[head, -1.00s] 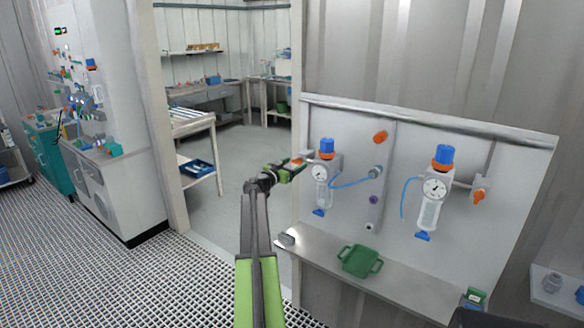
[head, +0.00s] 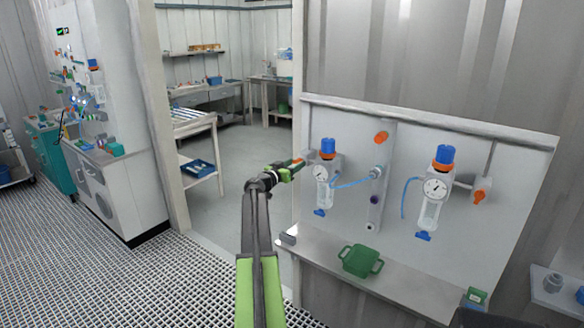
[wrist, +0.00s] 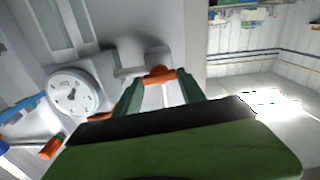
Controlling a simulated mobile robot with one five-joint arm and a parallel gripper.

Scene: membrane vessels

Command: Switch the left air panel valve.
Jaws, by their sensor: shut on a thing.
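The left air panel valve has an orange handle (wrist: 158,73), seen at the fingertips in the wrist view. In the head view the handle (head: 299,162) is small and partly hidden by my gripper (head: 293,169). In the wrist view my gripper (wrist: 160,84) has its green fingers on either side of the handle and is shut on it. The left regulator (head: 321,172), with a blue knob and a round gauge, is just right of the gripper. Its gauge (wrist: 74,92) is at the left in the wrist view. The exact angle of the handle is hard to tell.
The right regulator (head: 433,200) and another orange valve handle (head: 479,197) are on the same panel. A green tray (head: 360,261) lies on the shelf (head: 410,279) below. An open doorway is left of the panel, with a white cabinet (head: 115,190) further left.

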